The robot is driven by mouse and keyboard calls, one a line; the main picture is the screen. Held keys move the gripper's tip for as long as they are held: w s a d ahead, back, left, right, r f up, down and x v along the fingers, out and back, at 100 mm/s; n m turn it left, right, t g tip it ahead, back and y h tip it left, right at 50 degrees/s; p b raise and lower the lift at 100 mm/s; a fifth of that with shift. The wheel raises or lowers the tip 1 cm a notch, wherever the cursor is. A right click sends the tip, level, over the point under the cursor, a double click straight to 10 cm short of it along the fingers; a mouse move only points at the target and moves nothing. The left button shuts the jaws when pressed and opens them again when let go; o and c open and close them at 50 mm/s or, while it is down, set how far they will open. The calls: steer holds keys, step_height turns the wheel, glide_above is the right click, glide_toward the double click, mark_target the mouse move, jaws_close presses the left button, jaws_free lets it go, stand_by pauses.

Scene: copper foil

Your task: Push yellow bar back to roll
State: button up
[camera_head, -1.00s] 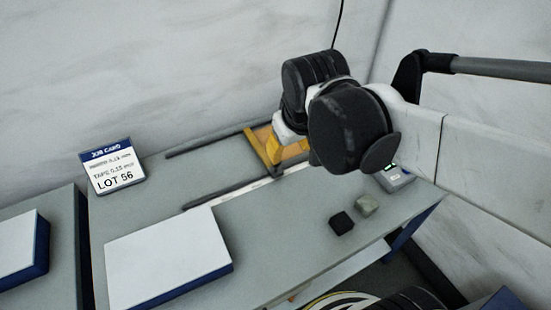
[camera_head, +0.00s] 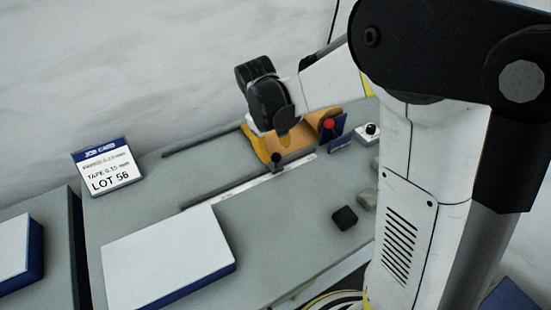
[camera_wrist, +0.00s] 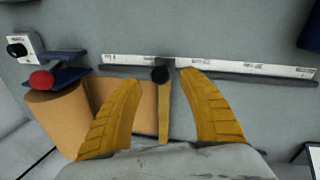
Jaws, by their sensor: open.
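The yellow bar (camera_head: 256,146) crosses the bench at the left end of the copper foil (camera_head: 296,131) in the head view. The copper roll (camera_head: 327,115) is to its right, partly hidden. In the wrist view the bar (camera_wrist: 164,112) runs between my gripper's (camera_wrist: 158,76) two yellow fingers, with its black knob (camera_wrist: 160,74) near the fingertips. The roll (camera_wrist: 60,118) lies left of the fingers there, and the left finger covers part of the foil. My gripper (camera_head: 284,141) is open above the bar and foil. I cannot tell whether a finger touches the bar.
A white ruler strip (camera_wrist: 220,65) with a dark rail runs past the knob. A red knob (camera_head: 329,124) on a blue bracket is beside the roll. A black block (camera_head: 344,217), a white-topped slab (camera_head: 165,255) and a job card (camera_head: 106,168) are on the bench.

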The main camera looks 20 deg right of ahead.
mark_target(276, 155)
steer(key=f, duration=0.2)
steer(key=f+b, duration=0.1)
steer(key=f, duration=0.1)
steer(key=shift+w+d, duration=0.1)
steer(key=shift+d, duration=0.25)
jaws_close()
steer(key=d, duration=0.3)
steer(key=w+d, duration=0.1)
steer(key=d, duration=0.5)
steer(key=shift+w, duration=0.4)
steer(key=shift+a, duration=0.1)
jaws_free()
